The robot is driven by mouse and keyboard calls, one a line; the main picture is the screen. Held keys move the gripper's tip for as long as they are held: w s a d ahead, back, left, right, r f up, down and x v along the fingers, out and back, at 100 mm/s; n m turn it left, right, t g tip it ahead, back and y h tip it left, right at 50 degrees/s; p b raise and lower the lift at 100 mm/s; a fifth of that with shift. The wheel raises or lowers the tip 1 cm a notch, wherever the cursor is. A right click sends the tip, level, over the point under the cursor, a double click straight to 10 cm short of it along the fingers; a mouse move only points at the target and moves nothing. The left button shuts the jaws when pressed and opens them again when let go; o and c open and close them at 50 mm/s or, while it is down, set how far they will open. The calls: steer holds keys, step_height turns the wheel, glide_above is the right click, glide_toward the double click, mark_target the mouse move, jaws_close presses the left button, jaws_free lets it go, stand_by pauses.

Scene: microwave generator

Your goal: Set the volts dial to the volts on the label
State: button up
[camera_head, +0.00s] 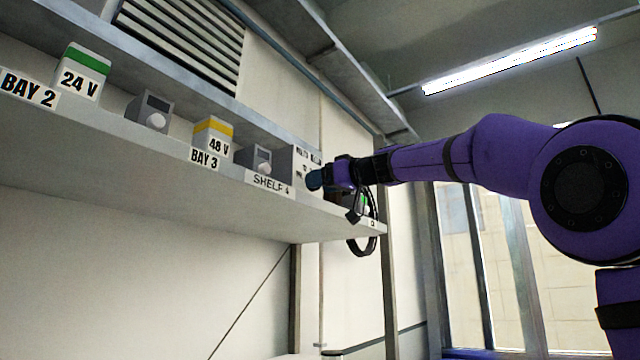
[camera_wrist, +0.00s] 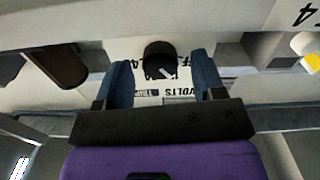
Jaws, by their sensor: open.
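The volts dial (camera_wrist: 160,58) is a round black knob with a white pointer line slanting to the lower right in the wrist view. In the head view my gripper (camera_head: 315,180) is at the front of the grey box (camera_head: 301,158), hiding the dial. A yellow-topped box (camera_head: 213,138) reads 48 V; a green-topped box (camera_head: 82,75) reads 24 V.
The shelf (camera_head: 140,150) has signs BAY 2 (camera_head: 28,88), BAY 3 (camera_head: 204,157) and a SHELF sign (camera_head: 270,183). Two grey units with pale knobs (camera_head: 150,110) (camera_head: 262,158) stand between the boxes. A dark cable loop (camera_head: 364,246) hangs near the shelf's right end.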

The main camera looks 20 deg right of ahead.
steer(key=shift+w+a, duration=0.25)
steer(key=shift+w, duration=0.1)
steer(key=c, duration=0.9)
steer(key=shift+m, duration=3.1)
